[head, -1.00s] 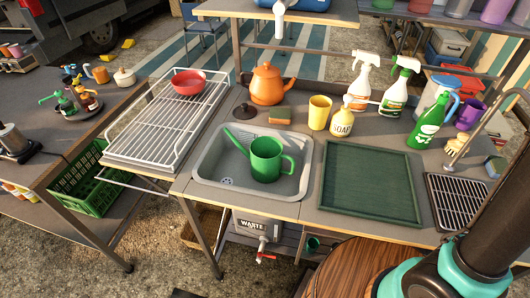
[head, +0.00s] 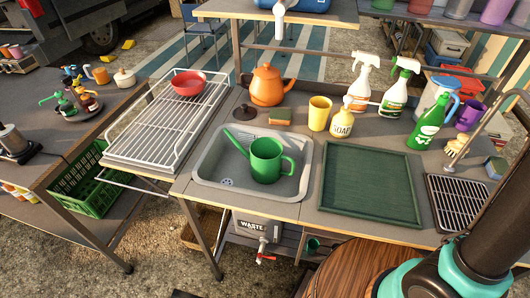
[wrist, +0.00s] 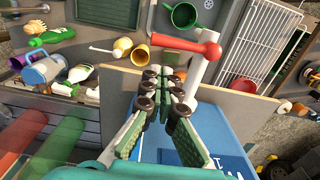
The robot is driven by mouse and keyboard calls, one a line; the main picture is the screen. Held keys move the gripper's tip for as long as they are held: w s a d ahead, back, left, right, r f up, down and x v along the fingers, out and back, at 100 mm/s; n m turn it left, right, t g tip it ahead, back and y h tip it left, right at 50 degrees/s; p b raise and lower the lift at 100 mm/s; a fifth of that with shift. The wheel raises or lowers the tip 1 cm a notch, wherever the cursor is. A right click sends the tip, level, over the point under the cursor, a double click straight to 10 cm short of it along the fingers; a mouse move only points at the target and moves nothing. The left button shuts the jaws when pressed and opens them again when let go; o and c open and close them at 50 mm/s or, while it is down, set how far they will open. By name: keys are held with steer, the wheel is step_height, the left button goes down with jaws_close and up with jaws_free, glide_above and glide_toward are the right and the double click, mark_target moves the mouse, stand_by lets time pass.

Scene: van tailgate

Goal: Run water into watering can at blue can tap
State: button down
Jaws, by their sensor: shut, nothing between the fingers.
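The green watering can (head: 267,160) stands upright in the grey sink (head: 203,190), its spout to the left. It also shows at the top of the wrist view (wrist: 184,17). The blue can (head: 318,5) is on the shelf above, cut off by the top edge. Its white tap (head: 279,20) hangs over the shelf's front edge, above and behind the watering can. In the wrist view the tap has a red lever (wrist: 178,44), just beyond my fingertips. My gripper (wrist: 170,92) is shut and empty, over the blue can (wrist: 230,145). Whether it touches the lever, I cannot tell. No water shows.
An orange teapot (head: 267,85), a yellow cup (head: 319,113), a soap bottle (head: 342,122) and spray bottles stand behind the sink. A dark green tray (head: 366,186) lies right of it. A white rack (head: 160,125) with a red bowl (head: 188,82) is at left.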

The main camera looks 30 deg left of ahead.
steer(key=shift+f, duration=1.85)
steer(key=shift+s+d, duration=0.6)
steer(key=shift+s, duration=2.9)
steer(key=shift+w+r, duration=0.15)
steer(key=shift+r, duration=1.05)
steer(key=shift+w+r, duration=0.1)
steer(key=shift+r, duration=1.05)
steer(key=s+a, duration=0.3)
steer(key=s, duration=0.2)
steer(key=shift+s+a, duration=0.15)
steer(key=shift+a, duration=0.05)
steer(key=shift+f, duration=2.3)
